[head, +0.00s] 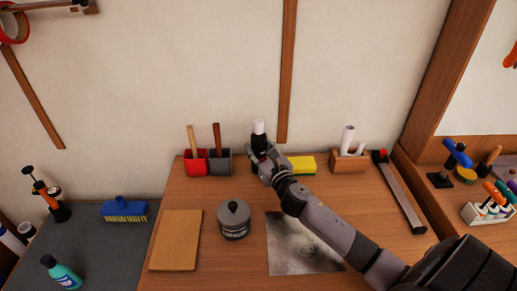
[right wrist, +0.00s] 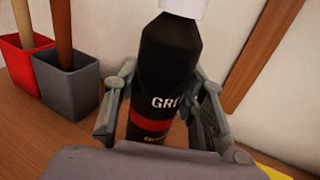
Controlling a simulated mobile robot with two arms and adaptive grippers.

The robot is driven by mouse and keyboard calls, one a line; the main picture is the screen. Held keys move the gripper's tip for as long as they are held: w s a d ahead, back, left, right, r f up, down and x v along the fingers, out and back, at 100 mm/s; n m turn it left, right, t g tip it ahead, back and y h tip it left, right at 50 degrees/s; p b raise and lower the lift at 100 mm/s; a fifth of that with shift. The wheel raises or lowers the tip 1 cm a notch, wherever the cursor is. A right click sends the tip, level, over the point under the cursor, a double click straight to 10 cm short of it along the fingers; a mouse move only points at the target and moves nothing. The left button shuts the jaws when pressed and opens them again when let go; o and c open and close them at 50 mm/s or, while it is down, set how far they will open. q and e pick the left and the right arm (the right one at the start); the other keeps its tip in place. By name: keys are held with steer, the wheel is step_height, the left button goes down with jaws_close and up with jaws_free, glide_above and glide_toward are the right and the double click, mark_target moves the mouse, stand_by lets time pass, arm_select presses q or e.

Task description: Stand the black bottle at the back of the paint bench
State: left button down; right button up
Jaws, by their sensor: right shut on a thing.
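The black bottle (head: 259,138) has a white cap and stands upright at the back of the wooden bench (head: 193,196), near the wall. In the right wrist view the bottle (right wrist: 167,80) shows a red band and white lettering. My right gripper (head: 262,162) is shut on the bottle, with one finger on each side of it in the right wrist view (right wrist: 160,110). The bottle's base is hidden behind the gripper, so I cannot tell whether it touches the bench top. My left gripper is not in view.
Red (head: 195,162) and grey (head: 219,162) holders with wooden handles stand left of the bottle. A yellow block (head: 301,165) lies close on its right. A grey lidded tin (head: 233,220), a brown board (head: 176,240) and a stained sheet (head: 290,245) lie in front.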

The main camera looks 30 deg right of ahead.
steer(key=o, duration=1.3)
steer(key=s, duration=0.3)
steer(key=s+a+b, duration=0.1)
steer(key=s, duration=0.6)
steer(key=shift+s+a, duration=0.35)
steer(key=shift+s, duration=0.05)
steer(key=shift+s+a+r+b, duration=0.1)
steer(key=shift+s+b, duration=0.2)
steer(key=shift+s, duration=0.3)
